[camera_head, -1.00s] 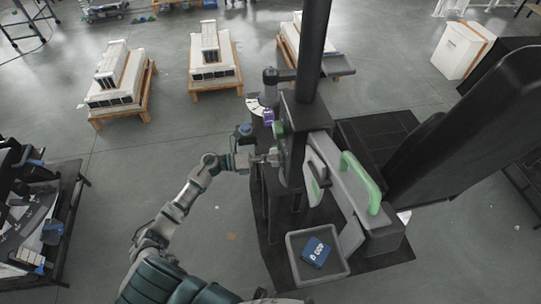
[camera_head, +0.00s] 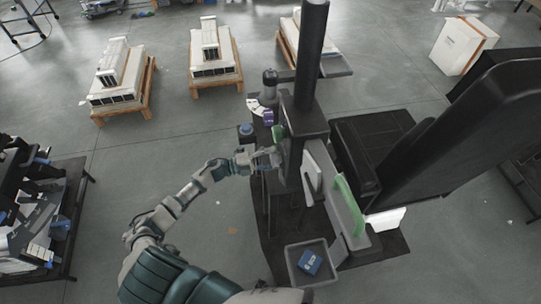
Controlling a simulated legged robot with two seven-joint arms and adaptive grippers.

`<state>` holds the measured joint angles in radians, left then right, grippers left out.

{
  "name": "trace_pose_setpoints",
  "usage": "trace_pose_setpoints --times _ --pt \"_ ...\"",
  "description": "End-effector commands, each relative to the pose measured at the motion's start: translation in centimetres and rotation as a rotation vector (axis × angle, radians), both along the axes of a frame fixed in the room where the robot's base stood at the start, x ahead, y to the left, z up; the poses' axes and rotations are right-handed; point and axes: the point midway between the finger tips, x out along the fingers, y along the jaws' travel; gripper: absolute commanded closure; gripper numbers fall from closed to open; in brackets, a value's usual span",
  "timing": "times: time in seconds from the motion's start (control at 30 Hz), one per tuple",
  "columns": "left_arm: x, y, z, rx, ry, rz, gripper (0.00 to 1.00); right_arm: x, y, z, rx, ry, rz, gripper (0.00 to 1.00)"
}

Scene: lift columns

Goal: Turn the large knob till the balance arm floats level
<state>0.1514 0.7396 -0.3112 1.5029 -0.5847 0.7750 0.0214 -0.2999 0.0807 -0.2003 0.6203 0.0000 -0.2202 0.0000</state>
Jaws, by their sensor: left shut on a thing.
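My left gripper (camera_head: 262,160) reaches in from the left to the side of the dark column (camera_head: 312,55). It is shut at the column's left side, on what appears to be the large knob. The knob itself is mostly hidden by the gripper and too small to make out. A green handle (camera_head: 348,205) stands on the grey arm-like part right of the column. I cannot tell for sure which part is the balance arm or whether it is level. My right gripper is not in view.
A grey tray (camera_head: 327,258) holding a blue packet (camera_head: 310,262) sits at the front of the station. A black padded seat (camera_head: 365,140) is to the right. White stacks on wooden pallets (camera_head: 122,90) stand behind. Open floor lies left of my arm.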

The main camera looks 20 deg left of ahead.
Motion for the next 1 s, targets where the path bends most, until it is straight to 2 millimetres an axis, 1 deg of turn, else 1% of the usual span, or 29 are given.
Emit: trace_pose_setpoints --times 0.03,0.1,0.5,0.73,1.0 --pt "0.1 0.0 0.3 -0.024 0.034 0.003 0.67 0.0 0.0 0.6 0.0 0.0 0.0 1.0" --pt "0.1 0.0 0.2 -0.061 0.085 0.002 0.67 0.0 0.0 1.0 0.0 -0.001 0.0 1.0" --pt "0.0 0.0 0.0 -0.225 0.299 0.003 0.67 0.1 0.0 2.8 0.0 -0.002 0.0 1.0" --pt "0.0 0.0 -0.1 -0.269 0.357 0.001 0.67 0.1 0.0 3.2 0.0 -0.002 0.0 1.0" --pt "0.0 0.0 -0.2 -0.282 0.374 0.002 0.67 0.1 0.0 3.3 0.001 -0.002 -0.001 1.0"
